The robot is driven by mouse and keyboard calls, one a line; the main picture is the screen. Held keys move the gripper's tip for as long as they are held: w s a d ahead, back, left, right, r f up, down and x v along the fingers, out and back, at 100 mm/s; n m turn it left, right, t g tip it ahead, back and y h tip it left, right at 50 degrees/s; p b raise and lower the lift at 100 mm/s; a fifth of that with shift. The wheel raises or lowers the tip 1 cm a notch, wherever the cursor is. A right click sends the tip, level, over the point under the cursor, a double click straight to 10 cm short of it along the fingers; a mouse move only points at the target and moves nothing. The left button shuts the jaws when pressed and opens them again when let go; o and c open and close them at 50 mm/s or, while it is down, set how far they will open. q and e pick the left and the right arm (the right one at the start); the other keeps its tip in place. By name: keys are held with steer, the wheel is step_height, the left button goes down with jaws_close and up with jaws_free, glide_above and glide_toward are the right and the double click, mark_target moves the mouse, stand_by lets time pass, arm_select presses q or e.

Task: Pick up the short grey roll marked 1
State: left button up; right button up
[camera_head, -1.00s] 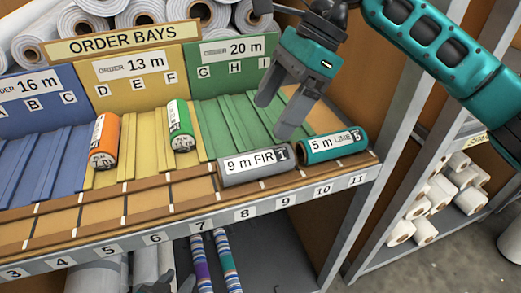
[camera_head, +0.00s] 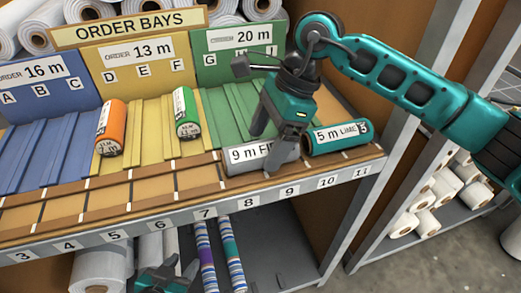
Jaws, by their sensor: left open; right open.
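The short grey roll (camera_head: 246,160), labelled "9 m FIR", lies on the front ledge of the shelf above the 8 and 9 marks. Its right end, where the 1 was visible earlier, is now covered by a finger. My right gripper (camera_head: 270,146) is open, pointing down, with its fingers at the grey roll. I cannot tell whether they touch it. My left gripper (camera_head: 172,272) shows only partly at the bottom edge, below the shelf, open and away from the roll.
A teal roll (camera_head: 338,138), "5 m LIME", lies just right of the grey roll. An orange roll (camera_head: 111,128) and a green roll (camera_head: 187,113) lie in the yellow bay. Striped rolls (camera_head: 231,255) stand under the shelf. The ledge left of the grey roll is clear.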

steer(key=shift+x, duration=0.85)
steer(key=shift+c, duration=0.3)
steer(key=c, duration=1.1)
steer(key=shift+r, duration=0.15)
